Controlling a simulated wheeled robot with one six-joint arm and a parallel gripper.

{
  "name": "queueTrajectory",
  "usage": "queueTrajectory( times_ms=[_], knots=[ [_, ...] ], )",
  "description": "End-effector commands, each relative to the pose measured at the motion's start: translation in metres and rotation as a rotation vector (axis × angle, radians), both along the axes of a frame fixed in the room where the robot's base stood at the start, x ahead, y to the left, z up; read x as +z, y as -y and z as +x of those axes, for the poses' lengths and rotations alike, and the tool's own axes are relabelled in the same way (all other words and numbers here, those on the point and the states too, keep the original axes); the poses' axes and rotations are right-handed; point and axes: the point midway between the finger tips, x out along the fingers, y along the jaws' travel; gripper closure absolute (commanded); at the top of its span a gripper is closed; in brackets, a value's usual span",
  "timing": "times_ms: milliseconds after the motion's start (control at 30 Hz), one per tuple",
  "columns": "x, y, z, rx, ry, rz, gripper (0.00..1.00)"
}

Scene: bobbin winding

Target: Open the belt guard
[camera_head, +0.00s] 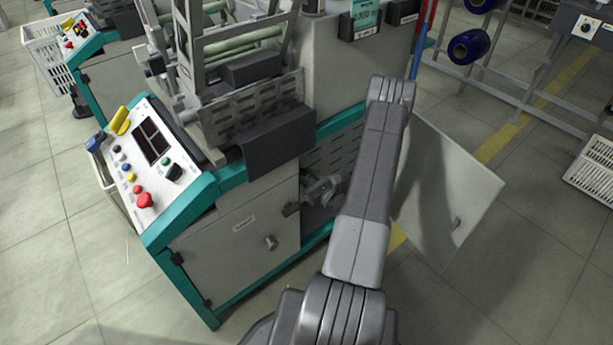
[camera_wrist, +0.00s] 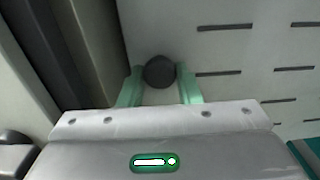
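The belt guard (camera_head: 345,150) appears to be the grey slotted panel on the side of the bobbin winder, partly hidden behind my arm. Its slotted face (camera_wrist: 235,50) fills the upper right of the wrist view and looks flush with the machine. A dark round knob (camera_wrist: 159,71) stands out at the left part of this face. My gripper (camera_wrist: 160,86) has its two pale green fingers on either side of the knob, with no clear gap, so it looks shut on it. In the head view my gripper (camera_head: 320,190) is low beside the slotted panel, and the knob is hidden.
A white control panel (camera_head: 140,160) with buttons is on the machine's left. A grey cabinet door (camera_head: 240,245) is at its front. A pale flat panel with a small handle (camera_head: 450,190) stands right of my arm. Blue spools (camera_head: 468,46) hang on a rack behind.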

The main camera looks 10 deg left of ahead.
Motion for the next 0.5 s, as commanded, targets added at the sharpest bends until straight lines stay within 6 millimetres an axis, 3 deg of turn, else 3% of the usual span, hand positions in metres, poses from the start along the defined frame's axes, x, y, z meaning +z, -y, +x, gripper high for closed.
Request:
queueTrajectory(
  times_ms=[33,100,133,500],
  knots=[
    [0.0,0.0,0.0,0.0,0.0,0.0,0.84],
    [0.0,0.0,0.0,0.0,0.0,0.0,0.98],
    [0.0,0.0,0.0,0.0,0.0,0.0,1.0],
    [-0.001,0.015,-0.007,0.042,0.002,-0.001,1.0]
  ],
)
